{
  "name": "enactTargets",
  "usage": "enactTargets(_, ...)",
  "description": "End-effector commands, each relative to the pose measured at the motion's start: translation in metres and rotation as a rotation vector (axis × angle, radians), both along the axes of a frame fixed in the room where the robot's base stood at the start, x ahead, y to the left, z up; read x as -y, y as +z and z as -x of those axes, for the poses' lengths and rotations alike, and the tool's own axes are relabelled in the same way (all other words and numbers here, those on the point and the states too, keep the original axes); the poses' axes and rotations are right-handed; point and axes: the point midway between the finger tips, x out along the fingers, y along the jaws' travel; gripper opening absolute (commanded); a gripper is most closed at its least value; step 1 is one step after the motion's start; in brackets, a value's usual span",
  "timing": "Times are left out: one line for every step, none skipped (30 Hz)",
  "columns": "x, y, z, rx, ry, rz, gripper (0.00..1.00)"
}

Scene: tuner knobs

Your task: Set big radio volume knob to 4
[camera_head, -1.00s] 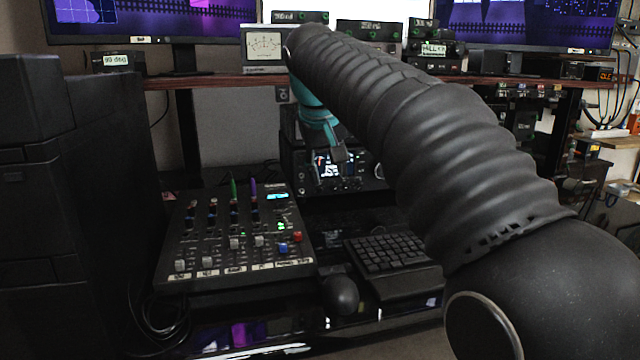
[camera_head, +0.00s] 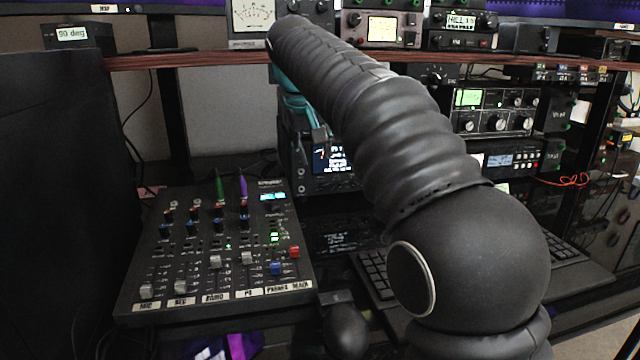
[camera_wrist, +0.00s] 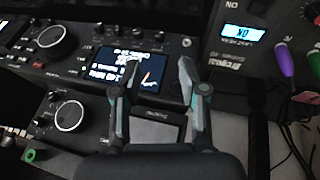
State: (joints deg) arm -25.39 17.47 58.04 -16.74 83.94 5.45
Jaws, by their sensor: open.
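A black radio with a lit screen (camera_head: 330,158) sits under the shelf in the head view, partly hidden by my arm. In the wrist view this screen (camera_wrist: 150,72) shows close up, with small knobs along its edge and a large knob with a pale ring (camera_wrist: 47,37). A second large ringed knob (camera_wrist: 70,116) is below it. I cannot tell which knob is the big radio's volume knob or read its setting. My gripper (camera_wrist: 160,85) is open and empty, its fingers apart in front of the screen. In the head view my arm mostly hides it.
A mixer (camera_head: 215,245) with sliders and upright green and purple plugs stands left of the radio. A keyboard (camera_head: 372,272) lies in front. The wooden shelf edge (camera_head: 190,60) runs above. More radios (camera_head: 495,110) stand at the right.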

Motion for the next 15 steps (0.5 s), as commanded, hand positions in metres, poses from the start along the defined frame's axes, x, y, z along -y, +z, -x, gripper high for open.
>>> enactTargets(0.003,-0.012,-0.004,-0.004,-0.002,0.002,0.42)
enactTargets(0.003,-0.018,-0.007,-0.003,-0.002,0.001,0.42)
enactTargets(0.004,-0.024,-0.01,-0.003,-0.002,0.001,0.42)
enactTargets(0.005,-0.029,-0.013,-0.004,-0.002,0.002,0.42)
enactTargets(0.005,-0.034,-0.015,-0.003,-0.001,0.002,0.42)
enactTargets(0.005,-0.041,-0.018,-0.003,-0.001,0.002,0.42)
enactTargets(0.006,-0.046,-0.02,-0.003,-0.001,0.001,0.42)
enactTargets(0.006,-0.051,-0.022,-0.003,-0.001,0.001,0.42)
enactTargets(0.007,-0.056,-0.025,-0.004,0.0,0.001,0.42)
enactTargets(0.007,-0.061,-0.028,-0.002,0.0,0.001,0.42)
enactTargets(0.008,-0.065,-0.03,-0.002,0.0,0.001,0.42)
enactTargets(0.008,-0.07,-0.032,-0.003,0.0,0.001,0.42)
enactTargets(0.009,-0.074,-0.034,-0.003,0.0,0.001,0.42)
enactTargets(0.009,-0.077,-0.035,-0.002,0.001,0.0,0.42)
enactTargets(0.008,-0.081,-0.037,-0.002,0.002,0.001,0.42)
